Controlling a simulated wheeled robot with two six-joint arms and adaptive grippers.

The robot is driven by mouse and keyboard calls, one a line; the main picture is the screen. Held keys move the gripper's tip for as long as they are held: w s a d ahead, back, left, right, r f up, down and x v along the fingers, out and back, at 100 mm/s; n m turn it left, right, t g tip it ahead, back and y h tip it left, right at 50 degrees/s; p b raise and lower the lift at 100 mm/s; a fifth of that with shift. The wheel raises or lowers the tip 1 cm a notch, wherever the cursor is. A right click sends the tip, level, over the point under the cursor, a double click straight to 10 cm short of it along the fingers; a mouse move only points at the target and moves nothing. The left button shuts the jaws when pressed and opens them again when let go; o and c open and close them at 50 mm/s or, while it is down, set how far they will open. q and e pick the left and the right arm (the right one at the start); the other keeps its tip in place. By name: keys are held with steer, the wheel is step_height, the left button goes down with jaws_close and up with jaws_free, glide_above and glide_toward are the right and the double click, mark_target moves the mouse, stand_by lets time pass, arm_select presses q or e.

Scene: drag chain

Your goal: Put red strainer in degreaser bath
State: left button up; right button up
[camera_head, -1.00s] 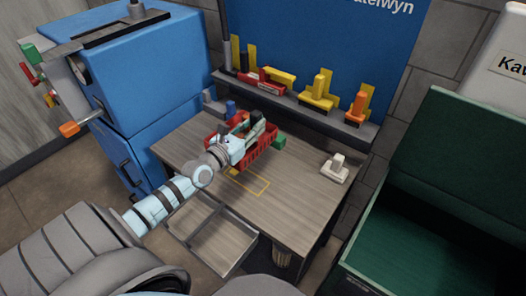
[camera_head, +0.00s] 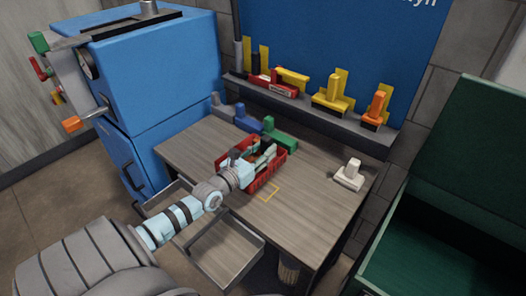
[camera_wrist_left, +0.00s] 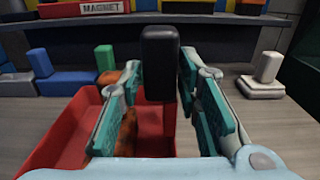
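The red strainer (camera_head: 275,169) is a red basket with a dark upright grip. It is at the table's middle, by a yellow outline; whether it is lifted clear of the tabletop I cannot tell. In the left wrist view its red wall (camera_wrist_left: 62,140) and black grip (camera_wrist_left: 160,65) show, with something orange-brown inside. My left gripper (camera_head: 252,160) is shut on the black grip, one finger on each side; these fingers (camera_wrist_left: 160,75) also show in the left wrist view. An open green tub (camera_head: 400,262) with a raised lid at right may be the degreaser bath; no label shows. My right gripper is out of view.
On the table (camera_head: 300,215), blue (camera_head: 247,123) and green (camera_head: 280,140) blocks stand behind the strainer, a white block (camera_head: 349,174) to the right. An open drawer (camera_head: 226,250) juts from the front. A blue cabinet (camera_head: 160,75) stands left, a tool shelf (camera_head: 310,108) behind.

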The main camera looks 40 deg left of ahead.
arm_select(q)
steer(key=shift+o, duration=0.7)
steer(key=shift+r, duration=0.1)
